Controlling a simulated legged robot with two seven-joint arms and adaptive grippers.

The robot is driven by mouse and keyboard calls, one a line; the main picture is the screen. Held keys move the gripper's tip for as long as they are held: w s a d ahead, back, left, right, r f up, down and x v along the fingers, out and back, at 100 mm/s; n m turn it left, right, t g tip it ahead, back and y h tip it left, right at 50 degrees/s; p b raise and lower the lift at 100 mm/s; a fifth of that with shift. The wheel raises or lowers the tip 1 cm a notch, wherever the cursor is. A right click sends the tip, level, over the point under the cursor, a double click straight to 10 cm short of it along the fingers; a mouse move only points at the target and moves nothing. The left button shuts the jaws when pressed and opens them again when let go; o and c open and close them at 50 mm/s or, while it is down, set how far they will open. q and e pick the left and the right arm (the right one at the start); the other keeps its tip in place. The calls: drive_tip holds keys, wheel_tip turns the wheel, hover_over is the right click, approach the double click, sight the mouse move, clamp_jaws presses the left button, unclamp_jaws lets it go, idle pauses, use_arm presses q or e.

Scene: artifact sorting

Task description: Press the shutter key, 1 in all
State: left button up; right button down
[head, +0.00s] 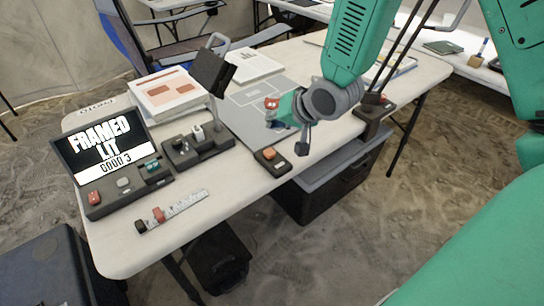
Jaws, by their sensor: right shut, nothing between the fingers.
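A small black box with an orange-red key (269,154) sits at the table's front edge. No label on it is readable, so I cannot tell for sure that it is the shutter key. My right gripper (303,146) is shut and empty, pointing down just to the right of this key. It looks apart from the key, but its exact height is hard to judge. A console screen (105,147) at the left reads "FRAMED LIT GOOD 3". Its base carries a red button (94,198) and a grey one (123,182). My left gripper is not in view.
A black lamp-like head (212,72) stands over a dark switch unit (197,146). A grey mat (246,112) holds small coloured pieces, partly behind my gripper. A dark stand (371,122) is to the right. A scale strip (184,203) lies front left. Papers (165,92) lie behind.

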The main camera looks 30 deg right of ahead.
sight(267, 153)
drive_tip(key=f+b, duration=0.2)
drive_tip(key=f, duration=0.1)
drive_tip(key=shift+a+f, duration=0.1)
drive_tip(key=shift+a, duration=0.1)
drive_tip(key=shift+a+f+b, duration=0.75)
drive_tip(key=shift+a+f, duration=0.2)
drive_tip(key=shift+f, duration=0.05)
drive_tip(key=shift+d+f, duration=0.15)
drive_tip(key=shift+d, duration=0.4)
drive_tip(key=shift+d+f, duration=0.1)
drive_tip(key=shift+d, duration=0.3)
drive_tip(key=shift+a+r, duration=0.25)
drive_tip(key=shift+a, duration=0.55)
drive_tip(key=shift+d+f, duration=0.2)
drive_tip(key=shift+d, duration=0.5)
drive_tip(key=shift+a, duration=0.45)
drive_tip(key=shift+a+f, duration=0.1)
drive_tip(key=shift+a, duration=0.25)
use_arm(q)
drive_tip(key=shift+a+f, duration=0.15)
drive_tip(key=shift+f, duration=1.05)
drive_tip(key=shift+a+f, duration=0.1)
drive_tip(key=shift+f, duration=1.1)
use_arm(e)
drive_tip(key=shift+d+f, duration=0.15)
drive_tip(key=shift+d, duration=0.25)
